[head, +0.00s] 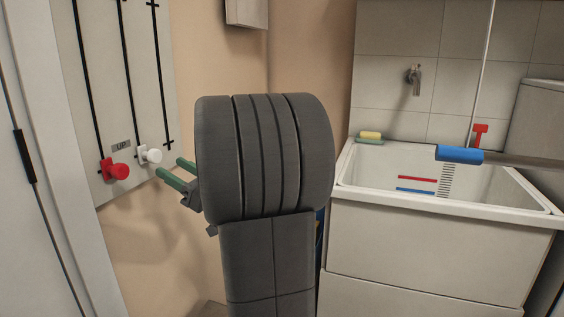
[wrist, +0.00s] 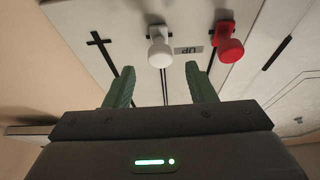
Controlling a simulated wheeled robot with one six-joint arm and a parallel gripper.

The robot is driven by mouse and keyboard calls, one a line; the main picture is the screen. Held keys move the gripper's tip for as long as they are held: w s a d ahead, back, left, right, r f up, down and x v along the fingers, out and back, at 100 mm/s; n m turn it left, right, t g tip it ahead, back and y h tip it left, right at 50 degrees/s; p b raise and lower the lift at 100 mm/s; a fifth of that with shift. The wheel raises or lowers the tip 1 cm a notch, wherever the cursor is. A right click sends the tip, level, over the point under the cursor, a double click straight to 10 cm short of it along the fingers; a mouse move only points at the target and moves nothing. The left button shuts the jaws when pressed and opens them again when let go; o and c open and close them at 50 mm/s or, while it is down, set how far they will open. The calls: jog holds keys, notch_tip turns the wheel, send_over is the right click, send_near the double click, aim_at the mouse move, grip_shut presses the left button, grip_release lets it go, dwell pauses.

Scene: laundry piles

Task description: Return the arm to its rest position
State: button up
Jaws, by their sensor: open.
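My gripper (head: 171,173) shows in the head view with green fingers pointing left toward a wall panel (head: 92,60). Its two fingers are apart and nothing is between them. The wrist view also shows my gripper (wrist: 161,88) open and empty. A white knob (head: 149,154) on the panel is just beyond the fingertips in the head view, and it also shows in the wrist view (wrist: 160,50). A red knob (head: 116,170) sits to its left, with an "UP" label (head: 121,145) between them. My dark grey arm hides part of the wall behind it.
A tap (head: 414,78) is on the tiled wall. A white door (head: 40,190) is at the far left.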

aim_at(158, 159)
jog(key=x, duration=0.6)
jog(key=shift+w+a+r+b, duration=0.1)
jog(key=shift+a+r+b, duration=0.15)
jog(key=shift+b, duration=0.05)
jog(key=p+v, duration=0.1)
jog(key=v, duration=1.3)
jog(key=b+x, duration=0.1)
jog(key=x, duration=1.2)
jog(key=shift+a, duration=0.25)
jog(key=shift+w+a+r+p, duration=0.15)
jog(key=shift+r+p, duration=0.15)
jog(key=shift+r, duration=0.15)
jog(key=shift+w+a+r+p, duration=0.15)
jog(key=shift+r+p, duration=0.1)
jog(key=shift+r, duration=0.15)
notch_tip(158, 159, up, 55)
jog(key=p, duration=3.4)
jog(key=shift+r, duration=0.15)
jog(key=shift+s+d, duration=0.15)
